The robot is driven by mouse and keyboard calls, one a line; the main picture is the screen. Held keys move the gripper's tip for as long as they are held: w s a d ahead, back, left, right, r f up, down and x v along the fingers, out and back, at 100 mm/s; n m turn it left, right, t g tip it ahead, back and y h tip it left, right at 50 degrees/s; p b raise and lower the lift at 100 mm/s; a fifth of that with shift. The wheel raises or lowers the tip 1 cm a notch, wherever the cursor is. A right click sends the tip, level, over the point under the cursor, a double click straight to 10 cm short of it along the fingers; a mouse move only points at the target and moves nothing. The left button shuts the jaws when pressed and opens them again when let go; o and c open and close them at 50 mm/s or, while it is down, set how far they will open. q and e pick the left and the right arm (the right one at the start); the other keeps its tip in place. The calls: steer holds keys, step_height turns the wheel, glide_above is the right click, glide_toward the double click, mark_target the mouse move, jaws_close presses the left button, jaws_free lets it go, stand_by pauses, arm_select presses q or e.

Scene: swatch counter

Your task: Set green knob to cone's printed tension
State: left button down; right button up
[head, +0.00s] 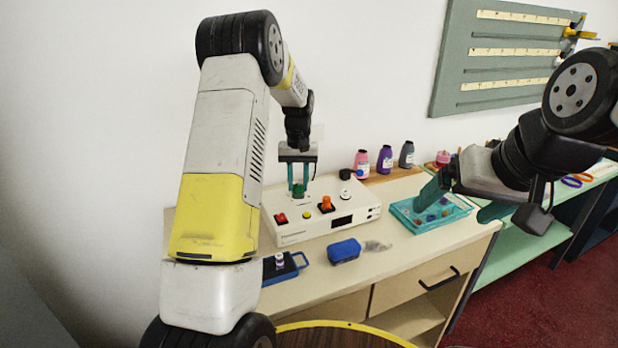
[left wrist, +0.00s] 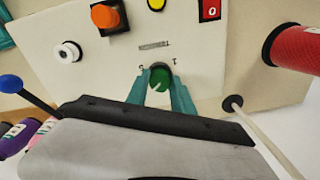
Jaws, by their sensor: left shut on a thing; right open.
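The green knob (head: 298,189) is on the top of a white control box (head: 357,207). My left gripper (head: 301,190) reaches down over it and is shut on it. In the left wrist view the teal fingers (left wrist: 159,85) grip both sides of the knob (left wrist: 159,75), which has a pale mark; small letters stand beside it, too small to read surely. Pink (head: 361,163), purple (head: 384,160) and grey (head: 407,155) cones with labels stand behind the box; their print is not legible. My right gripper (head: 453,208) is open and empty above the teal tray (head: 466,208).
A blue case (head: 344,250) and blue-framed device (head: 284,270) lie in front.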

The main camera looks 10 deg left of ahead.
mark_target(298, 186)
arm_select(q)
steer(key=shift+m, duration=0.8)
steer(key=c, duration=1.1)
jaws_free()
step_height(298, 186, up, 7)
steer(key=shift+d+r, duration=0.1)
steer(key=shift+r, duration=0.25)
